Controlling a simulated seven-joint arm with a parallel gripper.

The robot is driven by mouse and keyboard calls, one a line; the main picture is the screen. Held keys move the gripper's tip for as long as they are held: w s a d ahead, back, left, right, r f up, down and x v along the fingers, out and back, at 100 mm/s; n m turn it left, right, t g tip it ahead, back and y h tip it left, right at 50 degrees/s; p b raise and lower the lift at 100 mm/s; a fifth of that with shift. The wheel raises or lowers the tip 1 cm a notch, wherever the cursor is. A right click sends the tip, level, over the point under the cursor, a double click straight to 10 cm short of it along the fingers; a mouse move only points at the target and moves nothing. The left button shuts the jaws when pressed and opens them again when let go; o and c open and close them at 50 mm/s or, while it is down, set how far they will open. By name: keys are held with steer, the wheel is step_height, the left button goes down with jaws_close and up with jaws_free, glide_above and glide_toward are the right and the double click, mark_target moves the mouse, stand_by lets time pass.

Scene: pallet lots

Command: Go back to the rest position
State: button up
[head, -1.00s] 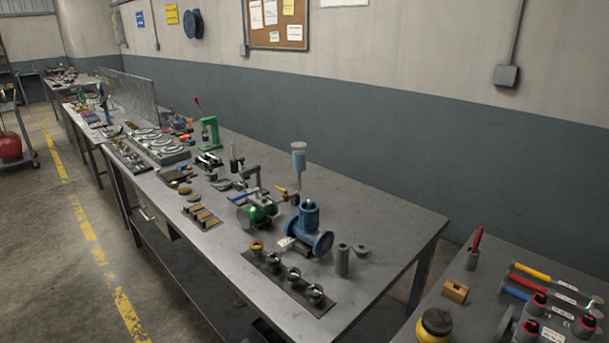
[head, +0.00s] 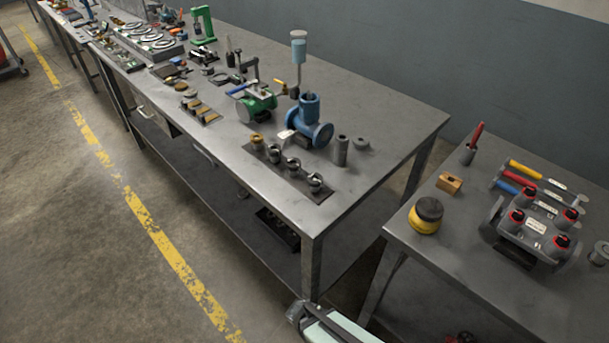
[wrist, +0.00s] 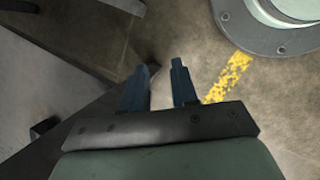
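My gripper (wrist: 160,88) shows in the wrist view with its two dark blue fingers apart and nothing between them. It hangs over the concrete floor, clear of the benches. In the head view, part of my arm (head: 335,325) shows at the bottom edge, beside the front leg of the long bench; the fingers are not visible there.
The long grey bench (head: 390,130) holds a blue valve body (head: 309,122), a green pump (head: 257,105) and several small parts. A second bench (head: 425,238) at right holds a grey manifold (head: 530,235) and a yellow-black pot (head: 427,215). The floor (head: 90,260) at left is clear.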

steer(key=s+d+r+m+g+y, duration=0.1)
steer(key=s+d+m+g+y, duration=0.3)
steer(key=s+d+m+g, duration=0.3)
steer(key=shift+s+d+r+m+g, duration=0.35)
steer(key=shift+s+d+m, duration=1.95)
steer(key=shift+m, duration=2.1)
steer(key=shift+o, duration=0.3)
steer(key=shift+s+a+f, duration=0.1)
steer(key=shift+s+a, duration=0.15)
